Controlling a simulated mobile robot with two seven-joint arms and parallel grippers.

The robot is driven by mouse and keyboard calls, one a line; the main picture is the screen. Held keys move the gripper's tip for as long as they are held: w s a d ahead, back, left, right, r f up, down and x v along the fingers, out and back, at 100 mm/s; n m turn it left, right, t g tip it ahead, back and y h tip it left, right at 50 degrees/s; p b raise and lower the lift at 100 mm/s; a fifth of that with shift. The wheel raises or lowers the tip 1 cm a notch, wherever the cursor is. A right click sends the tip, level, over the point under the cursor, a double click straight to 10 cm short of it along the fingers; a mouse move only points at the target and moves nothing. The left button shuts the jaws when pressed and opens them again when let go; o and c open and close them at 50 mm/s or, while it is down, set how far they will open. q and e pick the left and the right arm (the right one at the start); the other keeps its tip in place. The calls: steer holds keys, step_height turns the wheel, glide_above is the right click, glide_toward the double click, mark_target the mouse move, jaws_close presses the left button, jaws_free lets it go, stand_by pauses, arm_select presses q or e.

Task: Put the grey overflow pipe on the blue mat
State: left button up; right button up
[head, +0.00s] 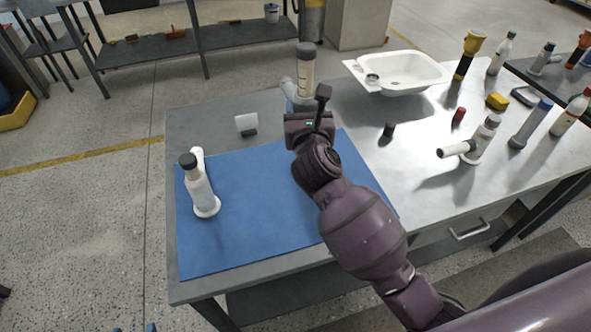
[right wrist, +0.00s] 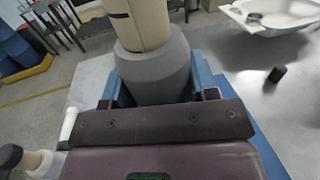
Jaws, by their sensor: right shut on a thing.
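The grey overflow pipe (head: 305,72) is upright in my right gripper, with a dark cap, a beige upper part and a grey lower body. My right gripper (head: 303,103) is shut on its grey lower part, which shows close up in the right wrist view (right wrist: 155,75). It appears beyond the blue mat's far edge. Its foot is hidden, so I cannot tell whether it touches the table. The blue mat (head: 262,215) lies flat at the near left of the table. Two blue fingertips of my left gripper (head: 135,328) just show at the bottom edge, apart.
A white capped pipe (head: 200,190) stands on the mat's left part. A small white block (head: 246,124) is behind the mat. A white basin (head: 400,72), another white pipe (head: 483,140) and several bottles occupy the right side. The mat's middle is clear.

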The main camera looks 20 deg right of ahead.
step_height(320, 180, down, 8)
steer(key=shift+f+b, duration=0.2)
steer(key=shift+b, duration=0.95)
step_height(320, 180, down, 8)
steer(key=b, duration=0.3)
steer(key=shift+r, duration=0.2)
steer(key=shift+f, duration=0.2)
steer(key=o, duration=1)
arm_select(q)
steer(key=f, duration=0.5)
steer(key=shift+w+d, duration=0.25)
steer(key=shift+w, duration=0.1)
